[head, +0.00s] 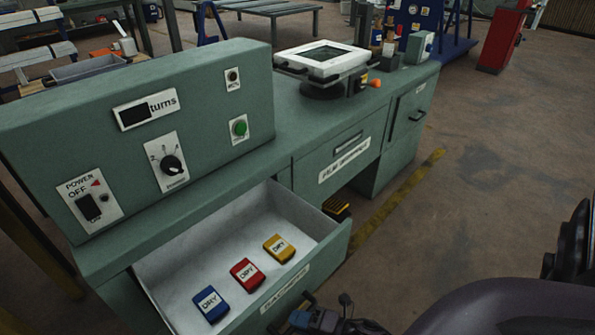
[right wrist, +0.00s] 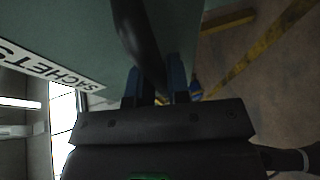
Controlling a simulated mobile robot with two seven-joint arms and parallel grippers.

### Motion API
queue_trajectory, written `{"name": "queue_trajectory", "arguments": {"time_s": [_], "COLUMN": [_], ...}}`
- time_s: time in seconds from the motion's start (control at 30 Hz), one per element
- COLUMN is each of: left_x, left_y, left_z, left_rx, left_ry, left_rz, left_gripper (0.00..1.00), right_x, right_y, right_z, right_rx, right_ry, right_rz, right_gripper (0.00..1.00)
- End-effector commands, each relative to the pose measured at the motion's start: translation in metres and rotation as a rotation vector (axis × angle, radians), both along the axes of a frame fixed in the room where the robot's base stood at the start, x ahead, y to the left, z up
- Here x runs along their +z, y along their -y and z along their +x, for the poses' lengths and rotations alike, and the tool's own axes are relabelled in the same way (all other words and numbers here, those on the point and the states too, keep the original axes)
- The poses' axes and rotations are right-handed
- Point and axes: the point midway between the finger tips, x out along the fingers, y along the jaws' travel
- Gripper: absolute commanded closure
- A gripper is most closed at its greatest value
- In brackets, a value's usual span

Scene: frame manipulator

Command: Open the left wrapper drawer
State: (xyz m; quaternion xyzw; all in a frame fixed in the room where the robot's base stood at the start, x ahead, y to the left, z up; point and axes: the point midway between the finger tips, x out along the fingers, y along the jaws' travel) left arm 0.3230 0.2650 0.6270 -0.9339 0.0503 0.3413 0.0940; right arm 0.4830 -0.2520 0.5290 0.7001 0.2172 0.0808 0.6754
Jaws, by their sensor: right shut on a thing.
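The left drawer (head: 336,246) of the green bench stands pulled out, its pale inside showing. Blue (head: 211,304), red (head: 247,274) and yellow (head: 279,248) packets marked DRY lie in it. Its front carries a label, reading SACHETS in the right wrist view (right wrist: 45,62). My right gripper (head: 303,318) is at the drawer front, low in the head view. In the right wrist view its blue-tipped fingers (right wrist: 156,84) are shut on the dark drawer handle (right wrist: 140,40). My left gripper is not in view.
A second labelled drawer (head: 340,160) to the right is shut, with a handled door (head: 408,115) beyond. A control panel (head: 140,130) with knob and buttons rises behind the open drawer. A white-framed device (head: 322,58) stands on the bench. Floor (head: 450,210) to the right is clear.

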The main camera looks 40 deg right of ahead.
Motion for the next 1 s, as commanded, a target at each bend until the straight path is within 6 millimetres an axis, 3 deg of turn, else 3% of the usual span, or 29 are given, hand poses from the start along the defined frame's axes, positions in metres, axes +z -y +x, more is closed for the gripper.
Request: {"name": "queue_trajectory", "arguments": {"time_s": [0.1, 0.13, 0.27, 0.67, 1.0], "left_x": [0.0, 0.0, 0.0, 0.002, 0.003], "left_y": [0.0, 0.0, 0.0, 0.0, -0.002], "left_z": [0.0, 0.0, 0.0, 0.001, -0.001], "left_rx": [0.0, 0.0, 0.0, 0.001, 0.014], "left_ry": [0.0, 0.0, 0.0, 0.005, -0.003], "left_rz": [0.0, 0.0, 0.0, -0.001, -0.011], "left_gripper": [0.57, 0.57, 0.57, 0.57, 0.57], "right_x": [0.001, 0.001, 0.0, 0.002, 0.014], "right_y": [0.0, 0.001, 0.0, 0.004, 0.028], "right_z": [0.0, 0.0, 0.0, -0.007, -0.058], "right_rx": [0.0, 0.0, 0.0, 0.0, -0.001], "right_ry": [0.001, 0.001, 0.001, 0.0, 0.002], "right_rz": [0.0, 0.0, 0.0, 0.0, -0.002], "right_gripper": [1.0, 0.79, 0.59, 0.59, 0.59]}}
